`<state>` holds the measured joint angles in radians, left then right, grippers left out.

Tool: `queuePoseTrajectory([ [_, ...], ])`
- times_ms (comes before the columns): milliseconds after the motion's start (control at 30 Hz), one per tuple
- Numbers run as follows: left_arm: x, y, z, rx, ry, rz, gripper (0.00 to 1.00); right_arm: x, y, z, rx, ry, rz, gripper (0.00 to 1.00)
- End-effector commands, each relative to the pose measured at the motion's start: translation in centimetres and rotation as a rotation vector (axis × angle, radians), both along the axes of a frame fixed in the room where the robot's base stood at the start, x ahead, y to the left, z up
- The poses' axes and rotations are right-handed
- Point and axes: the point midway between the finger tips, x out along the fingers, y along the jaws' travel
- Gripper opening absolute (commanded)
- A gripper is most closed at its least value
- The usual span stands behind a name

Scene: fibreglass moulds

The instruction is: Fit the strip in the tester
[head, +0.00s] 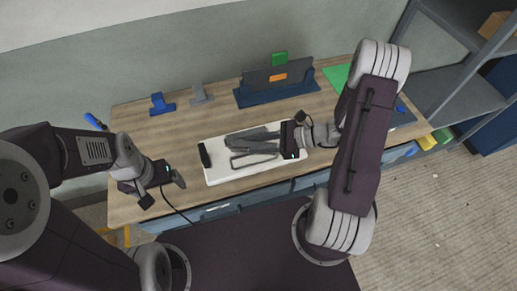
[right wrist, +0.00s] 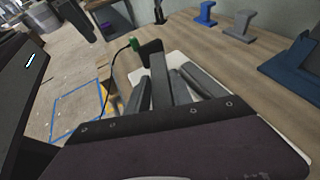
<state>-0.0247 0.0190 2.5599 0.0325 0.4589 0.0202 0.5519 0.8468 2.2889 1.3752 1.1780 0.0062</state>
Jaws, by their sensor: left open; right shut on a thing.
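My right gripper (head: 268,143) reaches in from the right, low over a white board (head: 218,177) on the bench. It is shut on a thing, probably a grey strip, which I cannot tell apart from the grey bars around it. In the right wrist view, several long grey bars (right wrist: 178,88) extend past the dark gripper body towards a black block (right wrist: 150,48). The black block (head: 204,155) stands at the board's left end. My left gripper (head: 165,191) is open and empty by the bench's front left edge. I cannot tell for sure which thing is the tester.
A navy holder (head: 276,94) with a grey panel and orange label stands at the back. A blue stand (head: 161,104) and a grey stand (head: 201,95) are left of it. A green mat (head: 337,76) lies right. Shelves (head: 455,93) rise at right.

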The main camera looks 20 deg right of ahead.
Motion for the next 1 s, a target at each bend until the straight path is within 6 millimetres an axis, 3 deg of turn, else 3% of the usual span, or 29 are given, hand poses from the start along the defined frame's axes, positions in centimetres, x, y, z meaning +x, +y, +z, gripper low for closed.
queuePoseTrajectory([
  [100, 0.0, 0.0, 0.1, 0.0, 0.0, 0.0, 0.89, -0.1, 0.0, -2.2, 0.003, 0.006, 0.0, 0.0],
  [233, 0.0, 0.0, 0.2, 0.0, 0.0, 0.0, 0.89, -0.1, 0.0, -3.6, 0.001, 0.002, 0.0, 0.0],
  [967, 0.0, 0.0, -0.9, 0.0, 0.0, 0.0, 0.89, -0.1, 0.0, -4.9, 0.0, 0.001, 0.0, 0.0],
  [1000, 0.0, 0.0, -0.9, 0.0, 0.0, 0.0, 0.89, -0.1, 0.0, -4.9, 0.0, 0.001, 0.0, 0.38],
])
